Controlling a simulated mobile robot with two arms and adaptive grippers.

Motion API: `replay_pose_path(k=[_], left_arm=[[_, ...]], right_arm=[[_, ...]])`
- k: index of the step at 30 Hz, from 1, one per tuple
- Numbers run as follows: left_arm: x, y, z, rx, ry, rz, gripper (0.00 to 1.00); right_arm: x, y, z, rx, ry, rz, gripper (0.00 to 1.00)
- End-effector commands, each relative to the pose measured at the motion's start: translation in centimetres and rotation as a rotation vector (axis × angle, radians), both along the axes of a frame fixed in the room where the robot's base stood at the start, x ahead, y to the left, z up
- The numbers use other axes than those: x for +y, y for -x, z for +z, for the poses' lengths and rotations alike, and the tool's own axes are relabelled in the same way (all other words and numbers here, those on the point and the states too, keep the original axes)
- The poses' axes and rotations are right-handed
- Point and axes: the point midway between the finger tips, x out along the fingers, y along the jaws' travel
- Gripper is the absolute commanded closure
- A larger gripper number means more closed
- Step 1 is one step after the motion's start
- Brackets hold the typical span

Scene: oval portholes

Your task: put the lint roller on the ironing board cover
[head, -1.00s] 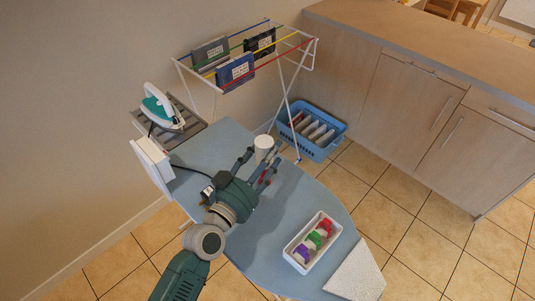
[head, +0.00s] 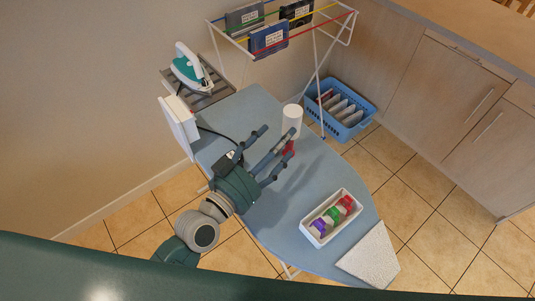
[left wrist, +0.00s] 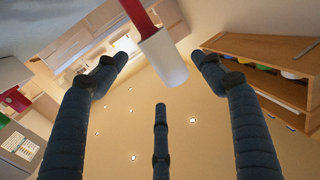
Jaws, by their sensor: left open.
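The lint roller has a white cylinder (head: 291,119) above a red handle (head: 288,147). It appears upright near the far edge of the blue ironing board cover (head: 255,112). Its base is partly hidden by my fingers, so I cannot tell whether it touches the cover. My left gripper (head: 280,143) is open, its fingers spread beside and in front of the red handle. In the left wrist view the roller's white cylinder (left wrist: 164,58) shows beyond my open left gripper (left wrist: 160,72), with its handle cut off by the top edge. My right gripper is not in view.
A white tray (head: 308,232) with coloured items and a white textured pad (head: 368,258) lie at the board's near end. An iron (head: 190,68) stands on a rack at the far end. A drying rack (head: 350,30) and blue basket (head: 350,130) stand behind.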

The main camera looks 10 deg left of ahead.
Motion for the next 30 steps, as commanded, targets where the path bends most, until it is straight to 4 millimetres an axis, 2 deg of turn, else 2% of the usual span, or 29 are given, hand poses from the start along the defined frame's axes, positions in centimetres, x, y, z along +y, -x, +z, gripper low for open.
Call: replay_pose_path(k=[3, 9, 30], left_arm=[[1.1, 2.1, -0.3, 0.001, -0.002, -0.002, 0.31], [2.2, 3.8, -0.1, 0.001, 0.001, -0.001, 0.31], [2.3, 4.0, 0.1, 0.001, 0.001, -0.001, 0.31]], right_arm=[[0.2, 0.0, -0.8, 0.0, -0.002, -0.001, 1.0], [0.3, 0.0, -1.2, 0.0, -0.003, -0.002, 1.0], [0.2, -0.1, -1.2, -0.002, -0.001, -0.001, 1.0]])
